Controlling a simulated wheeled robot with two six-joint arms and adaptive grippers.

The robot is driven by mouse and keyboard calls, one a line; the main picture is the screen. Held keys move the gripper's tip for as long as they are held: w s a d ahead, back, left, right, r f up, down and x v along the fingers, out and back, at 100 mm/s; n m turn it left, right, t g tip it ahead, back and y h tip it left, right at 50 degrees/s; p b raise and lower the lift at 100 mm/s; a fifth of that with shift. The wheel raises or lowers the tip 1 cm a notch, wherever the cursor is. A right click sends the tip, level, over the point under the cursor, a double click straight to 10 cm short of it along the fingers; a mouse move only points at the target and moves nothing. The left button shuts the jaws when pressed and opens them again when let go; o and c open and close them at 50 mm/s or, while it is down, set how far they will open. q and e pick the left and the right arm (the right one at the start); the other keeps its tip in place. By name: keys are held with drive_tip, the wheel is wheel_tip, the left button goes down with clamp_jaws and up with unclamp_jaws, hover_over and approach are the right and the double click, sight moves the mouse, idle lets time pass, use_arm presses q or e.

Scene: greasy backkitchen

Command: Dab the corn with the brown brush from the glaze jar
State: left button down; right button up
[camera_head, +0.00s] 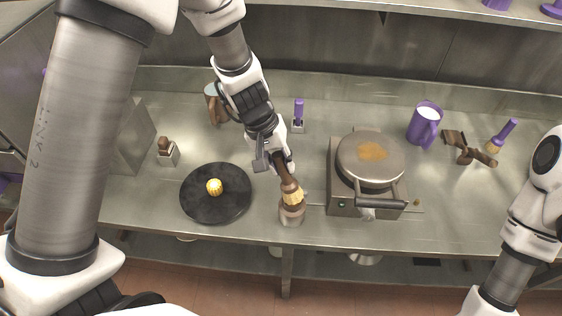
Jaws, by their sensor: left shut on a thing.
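The corn (214,186), a small yellow piece, lies on a round black plate (224,212) left of centre on the steel counter. My left gripper (277,164) is shut on the brown brush (287,181), holding it by its dark handle. The brush points down, with its pale yellow bristles over the glaze jar (291,215), a small brownish jar right of the plate. I cannot tell whether the bristle tips are inside the jar or just above it. My right arm shows at the right edge, but its gripper is out of view.
A round-lidded waffle iron (372,161) stands close right of the jar. Behind are a purple mug (424,124) and a purple-handled item (299,112) in a holder. A purple brush (502,136) rests at right on a wooden stand (468,150). A brown-topped holder (168,153) stands left.

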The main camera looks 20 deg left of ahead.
use_arm(q)
drive_tip(key=shift+s+f, duration=0.1)
idle(1.3)
wheel_tip(320, 180, up, 7)
drive_tip(key=p, duration=0.5)
idle(0.5)
